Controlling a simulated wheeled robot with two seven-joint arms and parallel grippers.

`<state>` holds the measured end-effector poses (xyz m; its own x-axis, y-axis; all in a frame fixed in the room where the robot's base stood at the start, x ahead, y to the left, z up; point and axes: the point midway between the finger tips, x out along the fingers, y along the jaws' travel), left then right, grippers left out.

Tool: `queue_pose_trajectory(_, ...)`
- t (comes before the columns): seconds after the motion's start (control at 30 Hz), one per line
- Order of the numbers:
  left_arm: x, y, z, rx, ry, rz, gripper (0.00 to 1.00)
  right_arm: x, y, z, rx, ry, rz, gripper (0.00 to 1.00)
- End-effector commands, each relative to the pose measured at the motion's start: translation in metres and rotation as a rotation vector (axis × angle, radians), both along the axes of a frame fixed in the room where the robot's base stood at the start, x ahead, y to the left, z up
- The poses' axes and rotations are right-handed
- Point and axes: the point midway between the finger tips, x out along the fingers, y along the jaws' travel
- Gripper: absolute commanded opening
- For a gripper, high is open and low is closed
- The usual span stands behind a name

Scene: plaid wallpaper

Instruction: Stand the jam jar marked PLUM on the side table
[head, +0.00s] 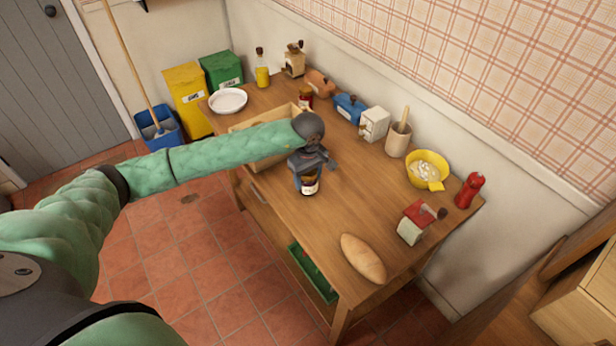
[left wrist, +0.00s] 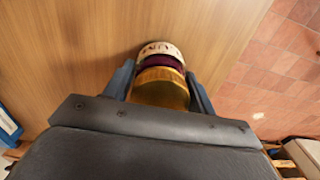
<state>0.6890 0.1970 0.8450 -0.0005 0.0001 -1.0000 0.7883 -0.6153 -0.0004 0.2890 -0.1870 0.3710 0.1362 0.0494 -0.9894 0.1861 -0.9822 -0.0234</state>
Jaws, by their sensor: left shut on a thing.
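My left gripper (head: 312,167) is shut on a jam jar (head: 309,184) near the front edge of the wooden table (head: 330,230). In the left wrist view the jar (left wrist: 162,80) sits between the two fingers, with a gold lid, dark purple contents and a pale label. I cannot read the label surely. Whether the jar's base touches the table is unclear. My right gripper is not in view.
A wooden crate (head: 242,126) is partly behind my arm. A bread loaf (head: 363,258), a red and white carton (head: 412,228), a yellow bowl (head: 428,170) and a red mill (head: 469,190) stand to the right. Pale wooden furniture (head: 585,290) is at the lower right. Bare tabletop lies around the jar.

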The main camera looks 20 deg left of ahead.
Motion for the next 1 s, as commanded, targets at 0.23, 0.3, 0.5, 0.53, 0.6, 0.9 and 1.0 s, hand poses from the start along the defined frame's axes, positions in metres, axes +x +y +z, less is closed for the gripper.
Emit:
queue_pose_trajectory(0.23, 0.0, 0.0, -0.002, -0.001, -0.001, 0.0, 0.25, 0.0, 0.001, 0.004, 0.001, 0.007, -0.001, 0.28)
queue_pose_trajectory(0.3, 0.0, 0.0, -0.001, 0.0, 0.0, 0.0, 0.69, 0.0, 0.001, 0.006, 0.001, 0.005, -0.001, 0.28)
queue_pose_trajectory(0.5, 0.0, 0.0, -0.001, 0.0, 0.0, 0.0, 0.78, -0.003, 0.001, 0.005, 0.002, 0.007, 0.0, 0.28)
queue_pose_trajectory(0.53, 0.0, 0.0, -0.001, 0.0, 0.0, 0.0, 0.78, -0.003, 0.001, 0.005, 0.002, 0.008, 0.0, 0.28)
queue_pose_trajectory(0.6, 0.0, 0.0, -0.001, 0.0, 0.0, 0.0, 0.78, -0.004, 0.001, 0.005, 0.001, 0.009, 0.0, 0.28)
queue_pose_trajectory(0.9, 0.0, 0.0, 0.002, -0.001, -0.001, 0.0, 0.78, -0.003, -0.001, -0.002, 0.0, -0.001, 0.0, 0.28)
queue_pose_trajectory(1.0, 0.001, 0.0, 0.008, -0.001, -0.003, -0.001, 0.78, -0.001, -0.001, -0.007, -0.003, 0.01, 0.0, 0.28)
